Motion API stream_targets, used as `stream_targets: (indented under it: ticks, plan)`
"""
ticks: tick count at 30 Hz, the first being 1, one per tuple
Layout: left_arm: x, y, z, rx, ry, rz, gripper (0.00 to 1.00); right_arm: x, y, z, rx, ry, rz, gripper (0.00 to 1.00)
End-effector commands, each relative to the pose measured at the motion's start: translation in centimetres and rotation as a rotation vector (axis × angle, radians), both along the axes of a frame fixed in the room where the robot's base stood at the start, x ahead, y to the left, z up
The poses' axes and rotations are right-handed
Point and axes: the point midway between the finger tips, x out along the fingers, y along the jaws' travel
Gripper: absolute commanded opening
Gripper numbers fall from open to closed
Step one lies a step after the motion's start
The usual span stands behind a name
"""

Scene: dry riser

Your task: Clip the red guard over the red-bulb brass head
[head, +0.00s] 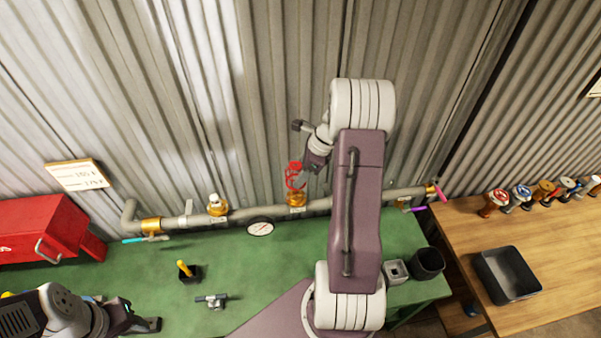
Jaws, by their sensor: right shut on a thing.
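The red guard (294,176) is a small open cage above the grey pipe. My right gripper (305,171) is shut on it, reaching in from the right. Directly below the guard is a brass fitting (297,200) on the pipe. The guard is at or just over its top; I cannot tell whether it is clipped on. The bulb and its colour are hidden by the guard. My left gripper (146,324) is low at the left edge, away from the pipe; its jaw opening is unclear.
The grey pipe (245,214) runs along the corrugated wall, with another brass head (217,205) and a gauge (260,228). A yellow-handled tool (187,270) and a grey fitting (211,300) lie on the green bench (155,275). Several heads stand on the wooden table (465,235) beside a black tray (507,276).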

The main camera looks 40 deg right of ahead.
Motion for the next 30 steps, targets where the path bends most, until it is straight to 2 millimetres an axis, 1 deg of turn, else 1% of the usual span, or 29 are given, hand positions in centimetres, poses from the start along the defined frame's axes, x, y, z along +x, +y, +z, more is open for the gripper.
stream_targets:
  ticks: [8, 17, 30]
  plan:
    - [0.0, 0.0, 0.3, 0.0, 0.0, 0.0, 0.44, 0.0, 0.0, 0.1, 0.0, -0.003, 0.001, 0.1]
    - [0.0, 0.0, 0.2, 0.0, 0.0, 0.0, 0.44, 0.0, 0.0, -0.1, -0.001, -0.004, 0.002, 0.1]
    - [0.0, 0.0, -0.6, 0.0, 0.0, 0.0, 0.44, 0.0, 0.0, -1.1, -0.001, -0.004, 0.002, 0.1]
